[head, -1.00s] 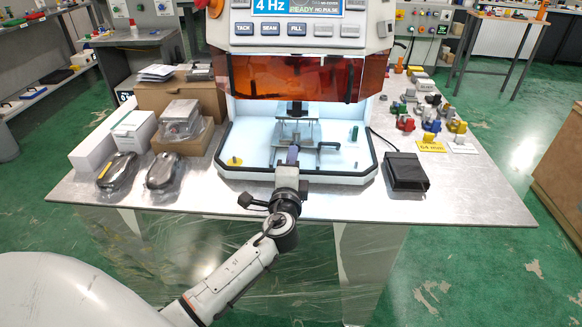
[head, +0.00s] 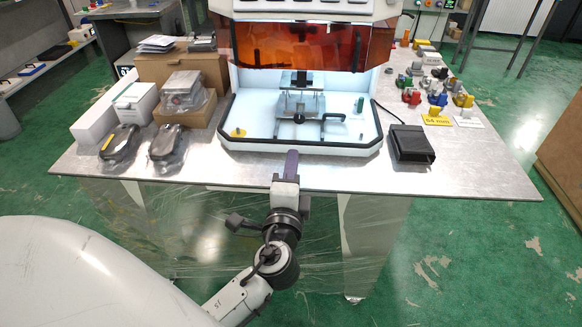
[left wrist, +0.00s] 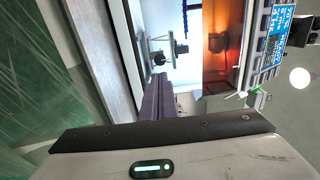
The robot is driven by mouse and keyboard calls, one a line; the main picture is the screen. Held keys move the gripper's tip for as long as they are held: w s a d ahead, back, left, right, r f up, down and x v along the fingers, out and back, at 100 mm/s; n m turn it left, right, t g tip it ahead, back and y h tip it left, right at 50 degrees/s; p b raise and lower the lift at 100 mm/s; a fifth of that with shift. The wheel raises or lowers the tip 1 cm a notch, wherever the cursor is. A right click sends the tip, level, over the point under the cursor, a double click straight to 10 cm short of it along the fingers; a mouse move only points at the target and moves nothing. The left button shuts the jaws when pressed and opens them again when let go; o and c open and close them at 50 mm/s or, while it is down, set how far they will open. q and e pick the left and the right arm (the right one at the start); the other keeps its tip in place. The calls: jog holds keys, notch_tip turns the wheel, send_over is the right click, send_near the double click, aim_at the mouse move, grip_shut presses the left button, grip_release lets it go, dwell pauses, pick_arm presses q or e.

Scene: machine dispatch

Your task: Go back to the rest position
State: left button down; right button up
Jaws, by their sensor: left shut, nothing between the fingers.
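My left gripper (head: 291,160) is in front of the machine (head: 300,150), at the front edge of the metal table. Its purple fingers are shut with nothing between them, and they point at the machine's open front, outside the lit chamber. In the left wrist view the purple fingers (left wrist: 155,98) also show together, with the lit chamber beyond. My left arm comes in from the bottom of the head view. My right gripper is not in view.
The table (head: 470,180) has a black box (head: 411,146) right of the machine and two wrapped dark items (head: 120,142) on the left. White boxes and cartons stand behind them. Small coloured parts lie at the back right. Green floor is free in front at the right.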

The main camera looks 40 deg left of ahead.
pick_arm(q)
jog(key=shift+s+d, duration=0.2)
jog(key=shift+s, duration=0.2)
jog(key=s+d+f+n+g+h, duration=0.1)
jog(key=s+d+f+g+h, duration=0.15)
jog(key=f, duration=0.55)
jog(key=s+d+f+n+g+h, duration=0.1)
jog(key=s+d+f+n+h, duration=0.15)
jog(key=f, duration=0.55)
jog(key=s+d+f+n+g+h, duration=0.2)
jog(key=s+d+f+n+h, duration=0.1)
jog(key=s, duration=0.4)
jog(key=s+d+f+n+g+h, duration=0.1)
jog(key=s+d+f+n+h, duration=0.2)
jog(key=s+d+f, duration=0.2)
jog(key=s+f, duration=0.3)
jog(key=shift+n+g, duration=0.35)
